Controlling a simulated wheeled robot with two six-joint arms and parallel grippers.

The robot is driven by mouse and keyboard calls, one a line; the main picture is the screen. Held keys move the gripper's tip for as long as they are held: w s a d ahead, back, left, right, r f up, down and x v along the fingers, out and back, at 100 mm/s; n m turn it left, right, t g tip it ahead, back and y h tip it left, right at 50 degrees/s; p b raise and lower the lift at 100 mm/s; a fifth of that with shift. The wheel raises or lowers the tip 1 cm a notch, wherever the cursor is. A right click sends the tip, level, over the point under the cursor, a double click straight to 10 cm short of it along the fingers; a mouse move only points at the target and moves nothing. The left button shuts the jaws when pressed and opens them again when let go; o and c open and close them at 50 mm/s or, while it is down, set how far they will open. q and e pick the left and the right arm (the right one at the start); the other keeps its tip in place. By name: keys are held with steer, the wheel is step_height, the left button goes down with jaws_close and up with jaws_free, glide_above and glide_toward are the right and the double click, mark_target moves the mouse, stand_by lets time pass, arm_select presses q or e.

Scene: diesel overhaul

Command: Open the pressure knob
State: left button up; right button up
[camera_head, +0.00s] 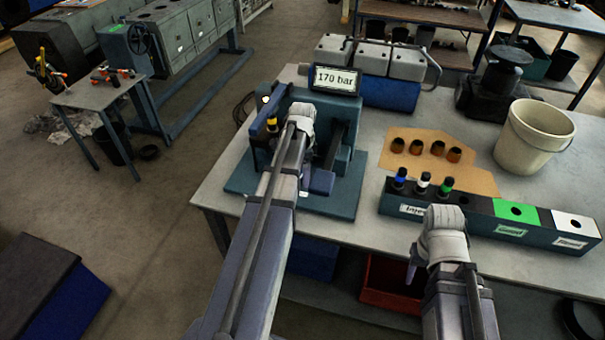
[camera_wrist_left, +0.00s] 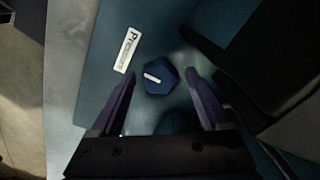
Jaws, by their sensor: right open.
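The pressure knob (camera_wrist_left: 161,82) is a dark blue, many-sided knob with a white bar mark, seen in the left wrist view beside a white label (camera_wrist_left: 128,50) beginning "Pr". My left gripper (camera_wrist_left: 160,73) is open, one finger on each side of the knob with gaps between; I cannot tell its height above it. In the head view my left arm covers the knob. The teal test stand (camera_head: 345,195) carries a display (camera_head: 335,79) reading 170 bar. My right gripper (camera_head: 413,272) is open at the table's front edge, partly hidden by its wrist.
A long rack (camera_head: 480,222) with several capped parts, a green section and a white section stands to the right. Behind it are cardboard (camera_head: 470,178) with several brown rings and a white bucket (camera_head: 535,140). Bare table lies between stand and rack.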

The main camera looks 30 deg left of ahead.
arm_select(q)
jaws_close()
stand_by(0.4)
steer(key=shift+n, duration=0.3)
steer(key=n, duration=0.3)
steer(key=shift+n, duration=0.3)
steer(key=n, duration=0.4)
steer(key=shift+n, duration=0.3)
steer(key=n, duration=0.4)
steer(key=shift+n, duration=2.4)
